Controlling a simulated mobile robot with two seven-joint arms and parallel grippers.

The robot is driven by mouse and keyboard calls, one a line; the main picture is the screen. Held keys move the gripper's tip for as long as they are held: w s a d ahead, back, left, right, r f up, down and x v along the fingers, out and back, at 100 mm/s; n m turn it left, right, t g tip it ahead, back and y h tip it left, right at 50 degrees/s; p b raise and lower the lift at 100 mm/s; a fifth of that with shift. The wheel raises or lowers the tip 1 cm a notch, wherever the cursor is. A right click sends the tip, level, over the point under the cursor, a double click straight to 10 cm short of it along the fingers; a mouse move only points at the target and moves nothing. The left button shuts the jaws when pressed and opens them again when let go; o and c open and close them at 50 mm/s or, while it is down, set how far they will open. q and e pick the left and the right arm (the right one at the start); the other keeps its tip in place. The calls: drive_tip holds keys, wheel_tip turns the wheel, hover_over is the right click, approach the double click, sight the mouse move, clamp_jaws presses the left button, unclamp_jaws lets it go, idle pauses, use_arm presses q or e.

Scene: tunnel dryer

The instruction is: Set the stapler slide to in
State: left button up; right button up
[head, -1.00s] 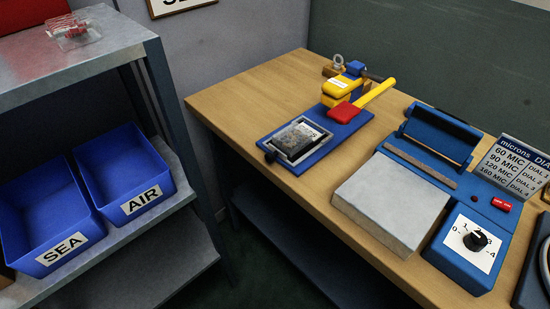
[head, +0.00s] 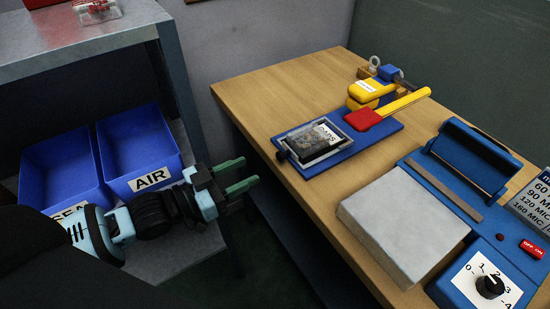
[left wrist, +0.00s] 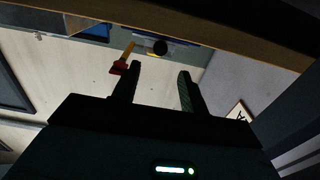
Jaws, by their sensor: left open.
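The stapler station stands on the wooden table, with a blue base plate (head: 378,137), a yellow stapler body (head: 371,92) and a yellow lever with a red end (head: 363,119). At the plate's left end sits what looks like the slide, a framed tray (head: 313,157) holding a dark labelled packet (head: 318,139), with a black knob (head: 281,156) at its left. My left gripper (head: 248,173) is open and empty, left of the table edge and apart from the tray. The red lever end also shows in the left wrist view (left wrist: 118,67). My right gripper is out of view.
A metal shelf (head: 100,38) with blue bins (head: 59,165), one marked AIR (head: 140,154), stands at left, close to my left arm. A blue sealer with a grey plate (head: 403,222) and dial (head: 490,286) occupies the table's right. The table's back left is bare.

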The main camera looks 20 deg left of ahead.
sight(278, 157)
use_arm(q)
drive_tip(key=shift+x, duration=3.9)
clamp_jaws()
